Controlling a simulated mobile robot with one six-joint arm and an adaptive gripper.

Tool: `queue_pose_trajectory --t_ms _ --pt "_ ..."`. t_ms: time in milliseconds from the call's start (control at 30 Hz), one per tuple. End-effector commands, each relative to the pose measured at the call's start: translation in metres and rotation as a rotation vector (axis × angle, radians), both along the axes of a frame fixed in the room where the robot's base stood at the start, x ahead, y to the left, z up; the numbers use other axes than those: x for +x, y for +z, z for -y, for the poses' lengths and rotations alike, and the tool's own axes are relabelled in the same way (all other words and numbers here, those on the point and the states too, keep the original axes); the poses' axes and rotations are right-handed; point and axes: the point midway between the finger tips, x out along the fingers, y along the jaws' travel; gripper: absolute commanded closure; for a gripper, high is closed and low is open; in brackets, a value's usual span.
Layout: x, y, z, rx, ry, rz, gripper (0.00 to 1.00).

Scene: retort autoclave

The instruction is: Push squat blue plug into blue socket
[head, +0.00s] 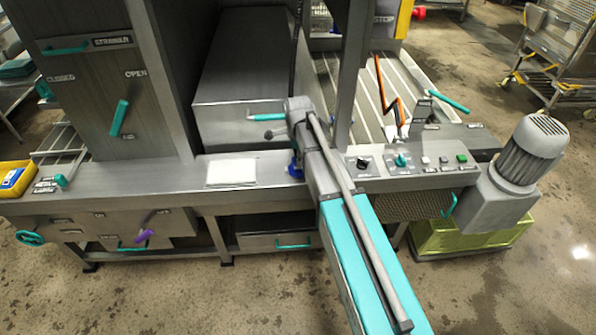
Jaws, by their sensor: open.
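A small blue piece (296,170) shows on the grey front ledge, right of a white sheet and just left of my arm. It is partly hidden, and I cannot tell whether it is the squat plug, the socket or both. My gripper (294,150) is open and points down close above this blue piece, mostly hidden by my wrist; contact cannot be told. Another blue item (12,178) lies in a yellow tray at the far left, too small to identify.
The white sheet (231,172) lies on the ledge. A control panel (410,166) with knobs and buttons is on the right, beside a grey motor (530,152). A large grey box (245,75) stands behind the ledge. The yellow tray (22,188) is far left.

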Motion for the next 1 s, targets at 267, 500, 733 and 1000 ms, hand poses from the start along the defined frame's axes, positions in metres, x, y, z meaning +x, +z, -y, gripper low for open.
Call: queue_pose_trajectory --t_ms 267,500,733,1000 --pt "0.0 -0.022 0.0 0.0 0.0 0.0 0.0" --pt "0.0 -0.024 0.0 0.0 0.0 0.0 0.0" --pt "0.0 -0.024 0.0 0.0 0.0 0.0 0.0" --pt "0.0 -0.024 0.0 0.0 0.0 0.0 0.0"
